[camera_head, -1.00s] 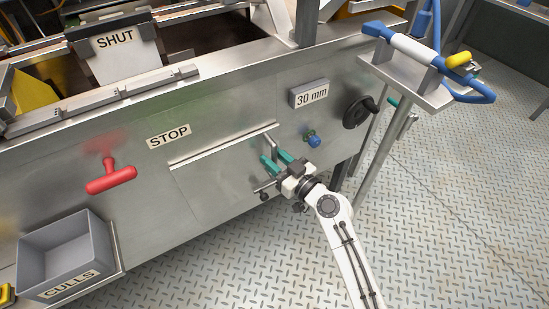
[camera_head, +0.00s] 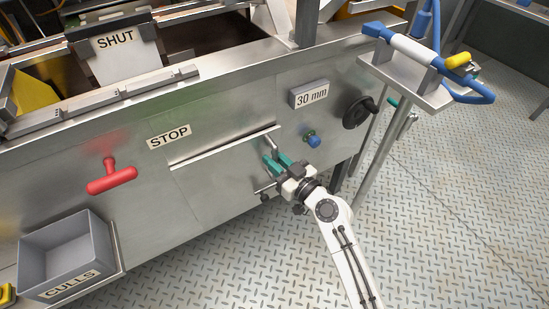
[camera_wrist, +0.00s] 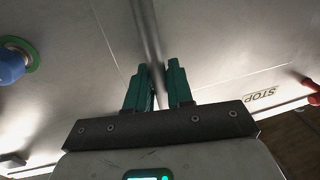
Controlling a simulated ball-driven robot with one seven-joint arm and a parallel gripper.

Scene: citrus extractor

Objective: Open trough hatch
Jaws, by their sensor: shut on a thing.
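The trough hatch (camera_head: 222,182) is a flat steel panel in the machine's front wall, with a bright strip along its upper edge. A thin metal bar (camera_head: 272,142) stands by its upper right corner. My gripper (camera_head: 277,160) has two green fingers and is at the hatch's right side. In the wrist view the bar (camera_wrist: 147,35) runs down between the fingertips (camera_wrist: 157,72), which are shut on it. The bar's lower end is hidden by the fingers. The hatch looks nearly flush with the wall; I cannot tell whether it stands slightly open.
A red T-handle (camera_head: 111,184) and the grey CULLS bin (camera_head: 65,250) are at left. A blue knob (camera_head: 314,141), a 30 mm sign (camera_head: 309,94) and a black handwheel (camera_head: 358,113) are at right. A shelf (camera_head: 410,82) juts out beyond them. The patterned floor (camera_head: 440,220) is clear.

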